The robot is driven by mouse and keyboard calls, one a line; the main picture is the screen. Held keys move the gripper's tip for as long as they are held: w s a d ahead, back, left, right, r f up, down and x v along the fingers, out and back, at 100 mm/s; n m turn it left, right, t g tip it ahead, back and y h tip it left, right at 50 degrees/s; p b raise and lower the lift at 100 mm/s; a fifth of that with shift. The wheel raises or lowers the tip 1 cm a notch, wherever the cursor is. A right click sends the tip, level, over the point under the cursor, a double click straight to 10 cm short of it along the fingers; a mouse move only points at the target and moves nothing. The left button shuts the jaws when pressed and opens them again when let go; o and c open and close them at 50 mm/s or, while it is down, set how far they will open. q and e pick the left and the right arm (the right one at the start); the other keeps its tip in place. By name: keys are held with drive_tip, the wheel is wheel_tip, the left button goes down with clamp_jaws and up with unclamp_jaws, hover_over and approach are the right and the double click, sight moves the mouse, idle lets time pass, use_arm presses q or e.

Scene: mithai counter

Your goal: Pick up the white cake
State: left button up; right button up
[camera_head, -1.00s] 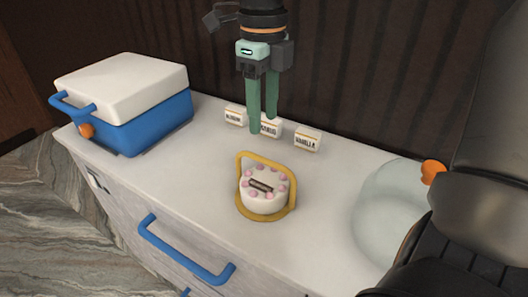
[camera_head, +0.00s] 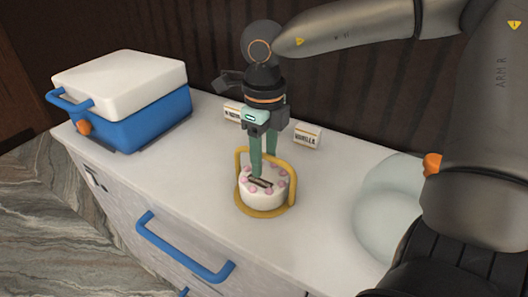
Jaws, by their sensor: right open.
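The white cake (camera_head: 262,197) is a small round cake with pink dots around its top and a dark bar-shaped piece in the middle. It sits on the counter inside a yellow holder (camera_head: 284,211) with a ring at the base and an upright hoop behind the cake. My right gripper (camera_head: 263,172) points down at the cake, its green fingers apart, with the tips at about the height of the cake's top. Whether the fingers touch the cake or the dark piece I cannot tell. My left gripper is not in view.
A blue box with a white lid (camera_head: 120,85) stands at the left of the counter (camera_head: 200,190). Small label blocks (camera_head: 307,135) stand at the back. A pale translucent round dish (camera_head: 385,205) is at the right. A blue drawer handle (camera_head: 185,250) sticks out in front.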

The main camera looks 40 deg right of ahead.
clamp_jaws()
idle(0.3)
drive_tip(key=shift+r, duration=0.1)
idle(1.0)
